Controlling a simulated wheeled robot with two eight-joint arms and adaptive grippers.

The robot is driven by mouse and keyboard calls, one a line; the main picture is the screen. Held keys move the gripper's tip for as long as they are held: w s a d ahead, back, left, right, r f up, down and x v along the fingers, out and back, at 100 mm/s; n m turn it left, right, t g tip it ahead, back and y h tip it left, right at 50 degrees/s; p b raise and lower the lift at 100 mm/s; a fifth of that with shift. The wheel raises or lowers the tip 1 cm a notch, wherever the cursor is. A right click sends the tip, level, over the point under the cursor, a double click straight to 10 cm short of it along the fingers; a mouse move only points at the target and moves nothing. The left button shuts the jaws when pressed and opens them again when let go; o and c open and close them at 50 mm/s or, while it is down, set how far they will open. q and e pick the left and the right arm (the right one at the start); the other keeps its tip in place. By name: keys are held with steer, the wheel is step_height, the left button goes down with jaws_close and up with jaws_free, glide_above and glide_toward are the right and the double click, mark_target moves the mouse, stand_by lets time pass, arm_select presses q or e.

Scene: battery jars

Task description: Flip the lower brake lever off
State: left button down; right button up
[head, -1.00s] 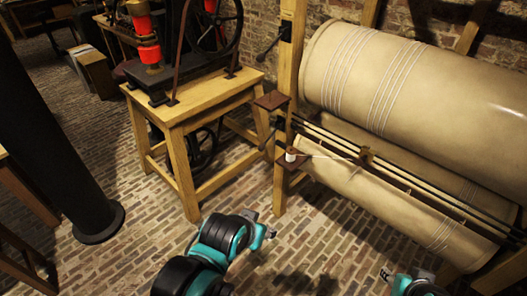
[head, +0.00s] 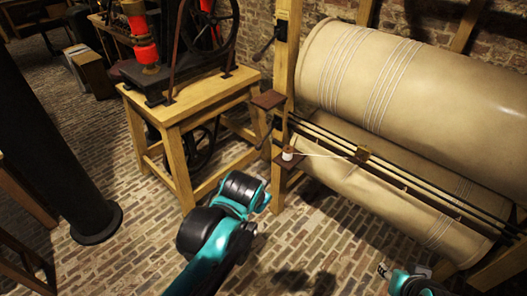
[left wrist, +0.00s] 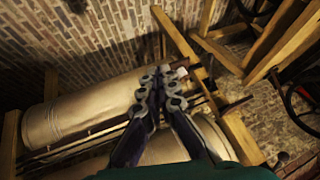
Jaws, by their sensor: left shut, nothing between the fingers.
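The lower brake lever (head: 267,136) is a thin dark handle on the left side of the wooden post (head: 284,85), below a small brown shelf. A similar upper lever (head: 265,47) sits higher on the post. My left gripper (head: 264,203) is below the lower lever, apart from it. In the left wrist view its fingers (left wrist: 160,78) are shut and empty. A dark rod (left wrist: 235,103) sticks out to their right in that view; I cannot tell surely whether it is the lower lever. My right gripper (head: 383,270) is at the bottom right, its jaws too small to read.
Large beige rollers (head: 420,95) fill the right side, with long bars between them. A white spool (head: 287,154) stands on a brown shelf at the post. A wooden table (head: 190,115) with a wheeled machine is left of the post. Brick floor (head: 130,200) is open in front.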

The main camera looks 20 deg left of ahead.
mark_target(266, 137)
arm_select(q)
steer(key=w+a+f+m+y+p, duration=0.1)
steer(key=w+a+m+y, duration=0.2)
steer(key=w, duration=0.8)
steer(key=w+a+f+m+y+p, duration=0.15)
steer(key=w+m, duration=0.35)
steer(key=w, duration=0.6)
steer(key=w+a+f+m+y, duration=0.3)
steer(key=w+f+m, duration=0.5)
steer(key=w+f, duration=0.5)
step_height(266, 137, down, 3)
steer(key=shift+a+r, duration=0.15)
steer(key=shift+a, duration=0.2)
steer(key=shift+w, duration=0.1)
steer(key=b+x, duration=0.3)
steer(key=x, duration=0.7)
steer(key=shift+r, duration=0.15)
